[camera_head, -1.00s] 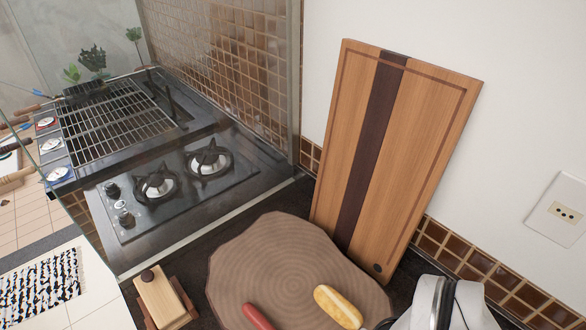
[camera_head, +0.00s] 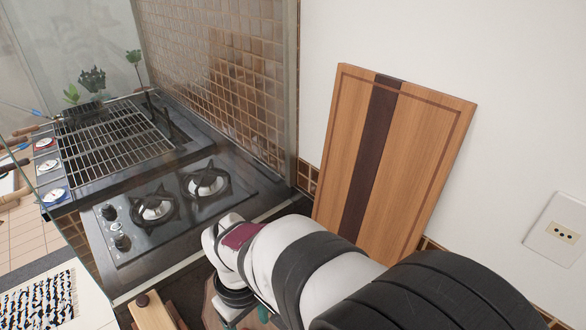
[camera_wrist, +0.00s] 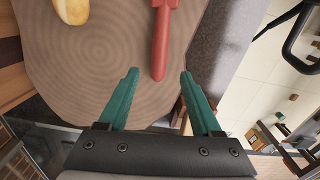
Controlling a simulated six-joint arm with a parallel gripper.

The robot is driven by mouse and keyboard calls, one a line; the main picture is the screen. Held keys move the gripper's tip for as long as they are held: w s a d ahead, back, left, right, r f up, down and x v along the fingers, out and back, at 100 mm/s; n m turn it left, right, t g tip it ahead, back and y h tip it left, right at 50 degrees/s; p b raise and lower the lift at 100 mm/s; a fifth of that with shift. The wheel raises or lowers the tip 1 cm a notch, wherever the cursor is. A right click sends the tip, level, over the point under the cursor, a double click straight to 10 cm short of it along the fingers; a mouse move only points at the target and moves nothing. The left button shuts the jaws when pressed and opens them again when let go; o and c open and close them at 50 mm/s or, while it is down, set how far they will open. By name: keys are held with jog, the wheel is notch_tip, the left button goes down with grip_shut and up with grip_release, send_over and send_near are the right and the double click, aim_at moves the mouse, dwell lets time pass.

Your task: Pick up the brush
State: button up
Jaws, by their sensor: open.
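A red, long-handled item (camera_wrist: 162,42) that looks like the brush lies on the round wooden board (camera_wrist: 95,60) in the wrist view. Its wider far end is cut off by the top edge. My gripper (camera_wrist: 160,75) is open, its two teal fingers apart. The near end of the red handle shows between the fingertips, closer to the middle than to either finger. I cannot tell the height gap or whether they touch. In the head view my arm hides the red item and most of the board; only a bit of a teal finger (camera_head: 263,314) shows.
A bread roll (camera_wrist: 72,10) lies on the board, left of the red item. A tall cutting board (camera_head: 420,150) leans on the wall. A wooden block (camera_head: 150,312) stands at the counter's front. The stove (camera_head: 180,205) and grill rack (camera_head: 115,140) are beyond.

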jog(key=f, duration=0.6)
jog(key=shift+s+d+f, duration=0.1)
jog(key=shift+d+f, duration=0.05)
jog(key=shift+d, duration=0.1)
grip_shut()
